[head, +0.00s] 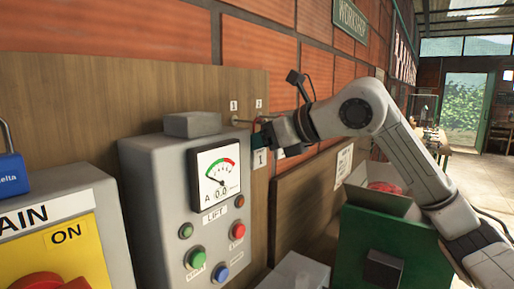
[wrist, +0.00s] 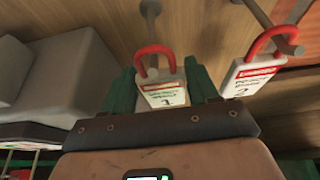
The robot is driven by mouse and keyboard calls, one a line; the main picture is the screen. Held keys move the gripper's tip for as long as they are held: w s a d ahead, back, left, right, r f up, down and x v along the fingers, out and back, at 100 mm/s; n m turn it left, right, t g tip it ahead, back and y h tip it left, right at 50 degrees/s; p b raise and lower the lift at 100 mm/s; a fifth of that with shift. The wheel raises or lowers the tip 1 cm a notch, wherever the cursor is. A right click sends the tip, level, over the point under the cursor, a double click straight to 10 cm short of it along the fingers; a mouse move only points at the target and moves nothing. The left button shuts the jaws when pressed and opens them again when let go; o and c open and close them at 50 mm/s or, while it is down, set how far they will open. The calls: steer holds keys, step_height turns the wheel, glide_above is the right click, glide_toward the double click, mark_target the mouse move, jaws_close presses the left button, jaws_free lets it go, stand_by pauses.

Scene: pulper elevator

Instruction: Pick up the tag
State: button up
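Two white tags with red tops and red loops hang from metal pegs on the wooden board. Tag 1 (wrist: 164,94) is in the middle of the wrist view, and tag 2 (wrist: 252,78) hangs to its right. Tag 1 also shows in the head view (head: 260,159), just below my gripper. My gripper (wrist: 160,82) is open, with one green finger on each side of tag 1. Whether either finger touches the tag I cannot tell. Tag 1's loop (wrist: 155,53) is still around its peg (wrist: 150,9).
A grey control box (head: 160,190) with a gauge stands left of the tags. A yellow-faced switch box (head: 75,250) and blue padlock (head: 11,172) are further left. A green machine (head: 375,240) with an open hopper stands right, below my arm.

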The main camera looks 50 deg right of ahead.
steer(key=c, duration=0.6)
steer(key=shift+r, duration=0.1)
steer(key=shift+r+b, duration=0.3)
steer(key=shift+r, duration=0.1)
steer(key=shift+s+r, duration=0.2)
steer(key=s+b, duration=0.2)
steer(key=s, duration=0.4)
steer(key=s+b, duration=0.1)
steer(key=s, duration=0.4)
steer(key=s+b, duration=0.2)
steer(key=s, duration=0.4)
steer(key=shift+s+d+b, duration=0.3)
steer(key=shift+s, duration=0.05)
